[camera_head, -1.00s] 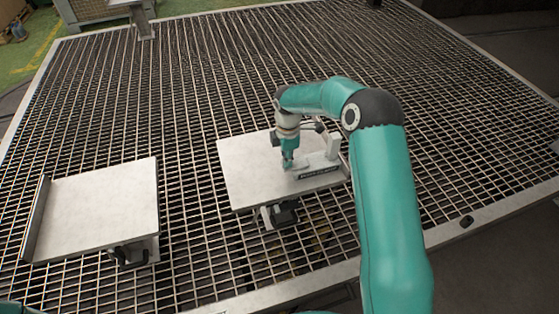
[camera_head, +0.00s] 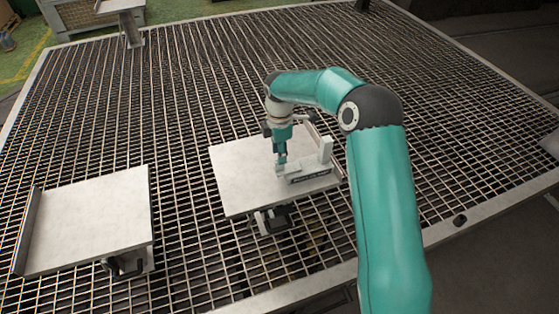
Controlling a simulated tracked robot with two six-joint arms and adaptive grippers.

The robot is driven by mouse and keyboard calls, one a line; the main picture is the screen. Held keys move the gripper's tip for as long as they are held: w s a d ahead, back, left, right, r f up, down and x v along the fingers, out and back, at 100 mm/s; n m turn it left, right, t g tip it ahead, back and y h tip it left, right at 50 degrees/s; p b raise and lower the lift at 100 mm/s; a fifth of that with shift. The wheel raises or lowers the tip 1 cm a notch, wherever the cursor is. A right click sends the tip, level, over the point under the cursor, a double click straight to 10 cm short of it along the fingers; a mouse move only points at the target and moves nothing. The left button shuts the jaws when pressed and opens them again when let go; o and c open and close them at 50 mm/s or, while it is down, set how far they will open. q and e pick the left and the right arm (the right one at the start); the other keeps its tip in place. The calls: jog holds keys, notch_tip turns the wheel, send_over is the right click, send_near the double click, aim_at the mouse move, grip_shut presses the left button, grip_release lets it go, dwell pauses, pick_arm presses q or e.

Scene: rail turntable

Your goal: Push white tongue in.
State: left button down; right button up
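A small device with a pale upright block and a dark lettered front strip (camera_head: 309,176) sits on the right side of a grey metal plate (camera_head: 238,187). The white tongue is not clearly distinguishable; it may be part of this pale device. My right gripper (camera_head: 281,166) points down at the left end of the device, close to it or touching it; I cannot tell which. Its fingers are too small to show whether they are open or shut. My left gripper is not in view.
A second grey plate (camera_head: 90,222) with a raised left edge stands to the left, with a gap of grating between. The metal grating floor (camera_head: 200,90) is mostly clear. A small stand (camera_head: 131,30) and a crate (camera_head: 85,14) are at the back left.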

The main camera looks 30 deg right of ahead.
notch_tip(320, 180, up, 6)
jog(key=r, duration=0.1)
send_over(288, 165)
jog(key=a, duration=0.3)
jog(key=shift+a+f, duration=0.2)
jog(key=shift+f, duration=0.05)
jog(key=shift+s, duration=0.1)
jog(key=w+a+r+g+h, duration=0.1)
jog(key=w+a+r+h, duration=0.1)
jog(key=a+r+h, duration=0.3)
jog(key=shift+y, duration=0.4)
jog(key=x, duration=1.1)
jog(key=a+x, duration=0.1)
jog(key=x, duration=0.5)
jog(key=shift+s+f+p, duration=0.15)
jog(key=shift+s+p, duration=0.15)
